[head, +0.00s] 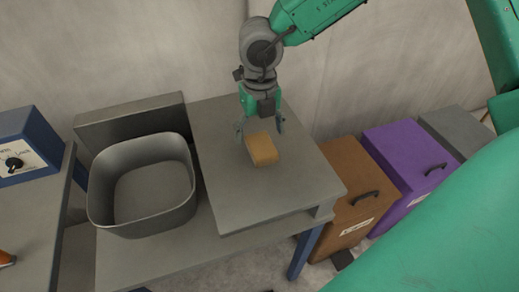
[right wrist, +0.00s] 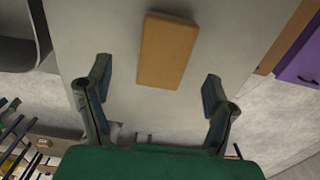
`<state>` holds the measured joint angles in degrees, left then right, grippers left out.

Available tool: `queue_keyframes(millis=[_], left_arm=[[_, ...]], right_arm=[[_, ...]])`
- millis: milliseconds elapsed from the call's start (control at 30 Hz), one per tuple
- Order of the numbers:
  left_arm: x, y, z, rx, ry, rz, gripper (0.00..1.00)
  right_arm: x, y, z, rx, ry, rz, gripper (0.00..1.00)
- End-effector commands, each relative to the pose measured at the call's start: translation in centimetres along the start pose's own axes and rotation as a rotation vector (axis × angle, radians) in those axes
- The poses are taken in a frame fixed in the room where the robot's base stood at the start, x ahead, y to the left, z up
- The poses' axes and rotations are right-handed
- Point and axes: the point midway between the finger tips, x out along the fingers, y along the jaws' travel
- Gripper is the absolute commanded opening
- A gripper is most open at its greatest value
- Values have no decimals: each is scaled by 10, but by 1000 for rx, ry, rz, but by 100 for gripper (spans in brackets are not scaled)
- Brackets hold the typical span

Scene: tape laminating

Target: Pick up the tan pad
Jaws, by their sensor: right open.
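The tan pad (head: 263,150) is a small block lying on the grey raised platform (head: 228,180) in the head view. It also shows in the right wrist view (right wrist: 167,52), upper middle, lying flat. My right gripper (head: 261,129) is above and just behind the pad in the head view. In the right wrist view my right gripper (right wrist: 156,88) has its two fingers wide apart, with the pad ahead of the gap and nothing between them. My left gripper is not in view.
A grey open bin (head: 103,205) stands left of the platform. A machine with a dial (head: 14,163) is at the far left. A brown box (head: 345,165) and a purple box (head: 408,165) with handles stand at the right. The platform around the pad is clear.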

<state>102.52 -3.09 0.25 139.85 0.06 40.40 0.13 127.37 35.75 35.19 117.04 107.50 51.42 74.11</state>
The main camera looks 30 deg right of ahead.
Motion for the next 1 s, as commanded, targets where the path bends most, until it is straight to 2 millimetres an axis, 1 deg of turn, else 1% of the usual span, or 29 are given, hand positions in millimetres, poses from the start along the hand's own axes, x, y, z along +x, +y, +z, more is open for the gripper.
queue_keyframes(millis=[167,267,400,500,700,733,767,800,867,900,1000], left_arm=[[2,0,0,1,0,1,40],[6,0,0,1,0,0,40],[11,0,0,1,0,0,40],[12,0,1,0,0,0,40],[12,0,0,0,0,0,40],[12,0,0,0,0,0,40],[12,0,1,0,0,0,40],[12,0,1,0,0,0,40],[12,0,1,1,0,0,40],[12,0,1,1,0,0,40],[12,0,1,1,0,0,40]], right_arm=[[9,1,0,-2,0,-4,76],[22,1,0,-3,1,-6,76],[44,0,0,-3,1,-8,76],[53,-1,0,-4,-1,-6,76],[54,-3,1,-3,-2,-3,76],[54,-4,1,-3,-2,-2,72],[54,-4,1,-3,-1,-2,62],[54,-4,1,-3,-1,-2,48],[54,-4,1,-3,-1,-2,27],[54,-4,1,-3,-1,-3,25],[54,-3,1,-3,-1,-4,25]])
